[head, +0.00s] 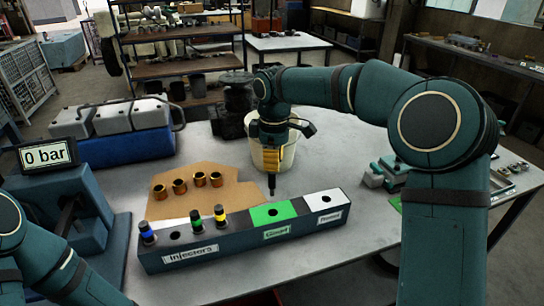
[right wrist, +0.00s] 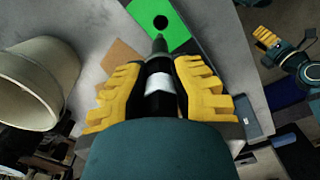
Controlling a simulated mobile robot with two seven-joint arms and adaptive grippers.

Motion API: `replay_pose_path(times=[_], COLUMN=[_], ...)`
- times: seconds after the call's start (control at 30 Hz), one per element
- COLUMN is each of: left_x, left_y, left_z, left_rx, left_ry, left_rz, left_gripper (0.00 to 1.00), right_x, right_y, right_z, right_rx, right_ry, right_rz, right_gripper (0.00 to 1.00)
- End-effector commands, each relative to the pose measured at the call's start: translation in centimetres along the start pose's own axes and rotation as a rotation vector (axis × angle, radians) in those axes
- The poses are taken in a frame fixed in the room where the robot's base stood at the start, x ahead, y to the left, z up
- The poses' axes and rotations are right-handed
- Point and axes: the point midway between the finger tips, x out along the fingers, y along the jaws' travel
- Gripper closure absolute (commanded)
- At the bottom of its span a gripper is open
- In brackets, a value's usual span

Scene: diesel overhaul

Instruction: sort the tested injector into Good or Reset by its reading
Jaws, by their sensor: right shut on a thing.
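My right gripper (head: 272,176) is shut on a dark injector (head: 271,185), tip down, above the rack; in the right wrist view the injector (right wrist: 160,80) shows a white band between the yellow fingers. The long dark rack (head: 225,245) has an "Injectors" section, a green Good section (head: 262,211) with an empty hole, and a white end section (head: 318,198) with a hole and a small label. The injector's tip is above the green section, apart from it.
Blue-banded (head: 147,233), green-banded (head: 196,222) and yellow-banded (head: 220,215) injectors stand in the rack, with an empty hole among them. Several brass rings (head: 180,186) lie on brown cardboard. A pale bucket (head: 275,150) stands behind my right gripper.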

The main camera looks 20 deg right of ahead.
Motion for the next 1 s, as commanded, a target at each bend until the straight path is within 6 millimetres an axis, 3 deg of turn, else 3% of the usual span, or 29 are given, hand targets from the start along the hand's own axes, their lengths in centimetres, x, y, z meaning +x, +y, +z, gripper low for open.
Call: replay_pose_path(times=[0.4, 0.63, 1.0], left_x=[3.9, 4.1, 3.9], left_y=[-1.5, -1.6, -1.5], left_z=[1.9, 2.1, 2.1], left_rx=[0.010, 0.012, 0.012], left_ry=[-0.036, -0.042, -0.042], left_rz=[0.003, 0.004, 0.004], left_gripper=[0.44, 0.44, 0.44], right_x=[4.3, 5.5, 5.5], right_y=[0.0, 0.0, 0.0], right_z=[0.0, 0.0, 0.0], right_rx=[0.002, 0.003, 0.003], right_ry=[0.001, 0.000, 0.000], right_rz=[0.000, 0.001, 0.001], right_gripper=[1.00, 1.00, 1.00])
